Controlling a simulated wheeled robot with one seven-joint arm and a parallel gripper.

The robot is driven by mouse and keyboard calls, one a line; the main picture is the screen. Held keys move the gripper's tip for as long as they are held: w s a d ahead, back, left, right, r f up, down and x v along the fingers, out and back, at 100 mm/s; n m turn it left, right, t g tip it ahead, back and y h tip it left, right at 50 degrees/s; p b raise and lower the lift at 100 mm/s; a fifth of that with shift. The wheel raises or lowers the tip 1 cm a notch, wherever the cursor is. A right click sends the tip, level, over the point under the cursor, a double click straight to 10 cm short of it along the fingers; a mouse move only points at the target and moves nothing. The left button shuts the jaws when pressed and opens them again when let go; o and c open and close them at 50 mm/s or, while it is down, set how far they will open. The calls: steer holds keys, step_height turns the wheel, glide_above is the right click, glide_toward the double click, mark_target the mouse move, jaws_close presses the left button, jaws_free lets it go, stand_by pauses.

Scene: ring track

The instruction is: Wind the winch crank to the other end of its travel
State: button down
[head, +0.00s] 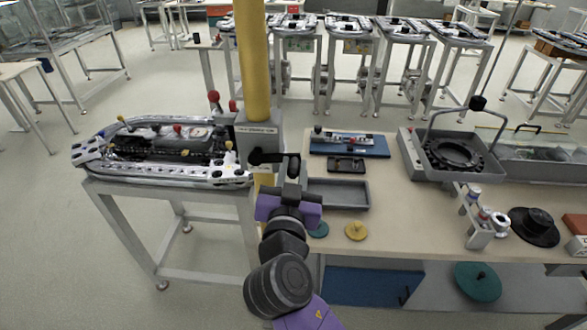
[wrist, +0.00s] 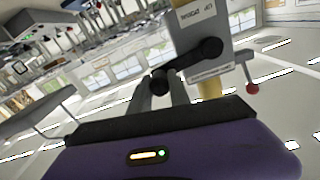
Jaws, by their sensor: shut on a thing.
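The winch (head: 257,138) is a grey box on a yellow post, left of the workbench. Its black crank (head: 266,157) is on the front face, pointing right in the head view. In the wrist view the crank (wrist: 188,63) runs from its hub on the box (wrist: 203,20) down-left to its handle knob (wrist: 159,84). My gripper (head: 291,168) is at the handle end; in the wrist view its two grey fingers (wrist: 160,92) are on either side of the knob, shut on it. The fingers partly hide the handle.
A lever with a red ball (wrist: 252,88) sticks out beside the winch box. The yellow post (head: 256,60) rises close to my arm. A track table (head: 165,177) stands left; the workbench (head: 400,225) with trays and a ring fixture (head: 453,155) lies right.

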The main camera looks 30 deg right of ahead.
steer(key=shift+f+b, duration=0.15)
steer(key=shift+b, duration=0.15)
steer(key=f+m+b, duration=0.1)
steer(key=b, duration=0.2)
steer(key=shift+f, duration=0.15)
steer(key=w+a+f+m+b, duration=0.4)
steer(key=f+m+b, duration=0.4)
steer(key=b, duration=2.5)
steer(key=a+m, duration=0.1)
steer(key=m, duration=0.5)
steer(key=shift+a+f+m, duration=0.3)
steer(key=shift+f, duration=0.05)
steer(key=shift+w+a, duration=0.1)
steer(key=shift+a, duration=0.1)
steer(key=c, duration=1.2)
jaws_free()
steer(key=shift+d+r, duration=0.1)
